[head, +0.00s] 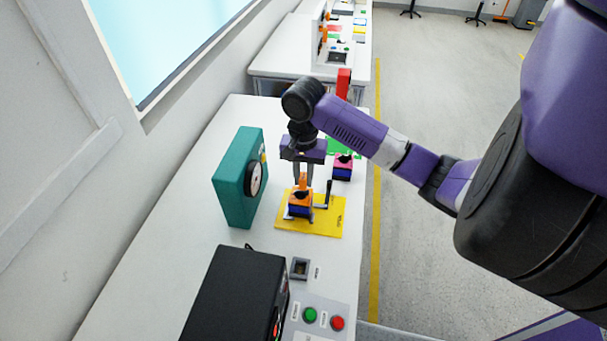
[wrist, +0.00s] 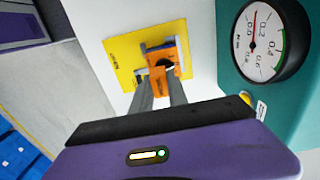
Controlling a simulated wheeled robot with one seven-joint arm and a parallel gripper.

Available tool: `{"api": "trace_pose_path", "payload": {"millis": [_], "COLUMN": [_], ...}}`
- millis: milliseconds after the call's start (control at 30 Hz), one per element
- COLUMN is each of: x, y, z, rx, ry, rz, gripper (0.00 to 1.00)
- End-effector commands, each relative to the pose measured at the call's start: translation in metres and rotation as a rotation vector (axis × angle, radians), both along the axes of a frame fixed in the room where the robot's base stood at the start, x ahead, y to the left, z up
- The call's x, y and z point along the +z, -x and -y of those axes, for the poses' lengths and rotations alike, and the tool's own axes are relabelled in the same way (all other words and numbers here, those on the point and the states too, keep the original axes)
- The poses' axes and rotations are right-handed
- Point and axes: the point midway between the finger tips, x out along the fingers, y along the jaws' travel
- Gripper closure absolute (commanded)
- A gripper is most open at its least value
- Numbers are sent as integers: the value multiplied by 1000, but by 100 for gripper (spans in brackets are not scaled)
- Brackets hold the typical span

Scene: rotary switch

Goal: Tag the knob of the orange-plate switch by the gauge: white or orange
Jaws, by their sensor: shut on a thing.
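The orange-plate switch (head: 299,204) has a blue body and stands on a yellow mat (head: 322,222). Its orange plate (wrist: 178,52) and black knob (wrist: 163,63) show in the wrist view. My gripper (head: 303,180) points down over it, shut on an orange tag (wrist: 160,86). The tag's end is at the knob; I cannot tell whether it is fitted around it or just above. The gauge (head: 255,179) is a white dial in a teal housing (head: 236,190) left of the switch. In the wrist view the gauge (wrist: 262,40) has a red needle pointing nearly straight up.
A black lever (head: 328,190) stands right of the switch on the mat. A pink-topped switch (head: 343,166) is behind it. A black box (head: 235,298) and a panel with green (head: 309,314) and red (head: 337,323) buttons are in front. The table's left side is clear.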

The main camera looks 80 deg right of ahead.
Motion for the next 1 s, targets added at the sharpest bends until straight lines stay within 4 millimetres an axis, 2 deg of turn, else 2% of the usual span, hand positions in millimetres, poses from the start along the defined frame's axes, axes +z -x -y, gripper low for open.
{"api": "trace_pose_path", "payload": {"millis": [233,1000], "x": [-10,-9], "y": [0,0], "z": [0,0], "rx": [0,0], "ry": [0,-1], "rz": [0,0], "gripper": [100,100]}}
